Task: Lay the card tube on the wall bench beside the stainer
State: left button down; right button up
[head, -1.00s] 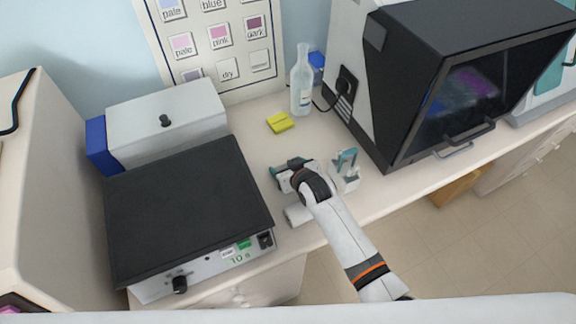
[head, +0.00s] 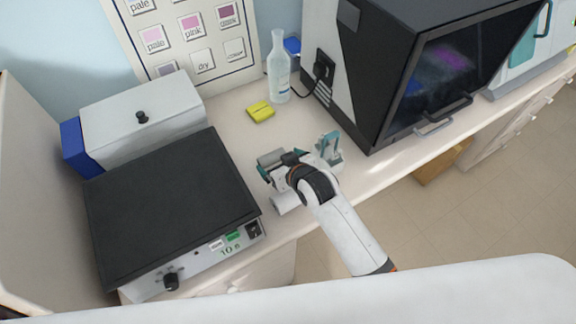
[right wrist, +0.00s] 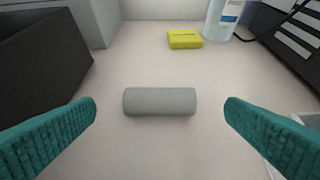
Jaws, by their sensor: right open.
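The card tube (right wrist: 160,101) is a plain grey cylinder. In the right wrist view it lies crosswise on the pale wall bench (right wrist: 155,150), between and just beyond my open fingers, touching neither. In the head view my right gripper (head: 283,168) is low over the bench and partly hides that spot. The stainer (head: 350,75), a large black and white cabinet with a dark window and a handle, stands to the right. My left gripper is not in view.
A black-topped hot plate (head: 170,205) stands left of the gripper, with a white box (head: 140,115) behind it. A yellow pad (head: 260,111) and a clear bottle (head: 278,70) are near the wall. A small teal and white holder (head: 329,150) is close on the gripper's right.

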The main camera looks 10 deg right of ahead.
jog(key=v, duration=0.4)
jog(key=shift+s+d+r, duration=0.2)
jog(key=shift+s+r, duration=0.05)
jog(key=shift+s, duration=0.05)
dwell(0.4)
